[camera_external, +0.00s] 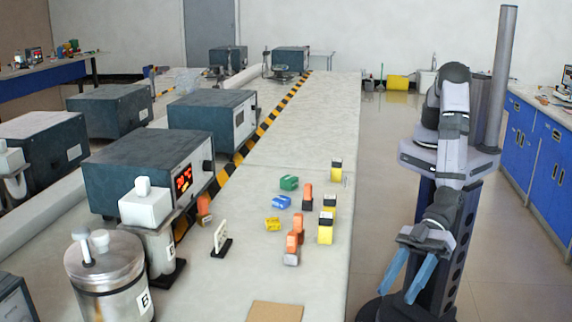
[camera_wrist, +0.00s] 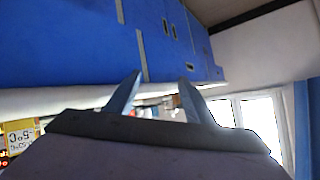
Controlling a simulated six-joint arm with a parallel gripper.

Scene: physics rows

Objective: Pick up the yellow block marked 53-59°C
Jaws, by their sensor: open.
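In the wrist view the fingers (camera_wrist: 158,86) are also apart with nothing held.
A switch-like white piece (camera_external: 221,237), a metal pot (camera_external: 108,285) and a display box (camera_external: 150,170) stand left. A brown pad (camera_external: 275,311) lies in front.

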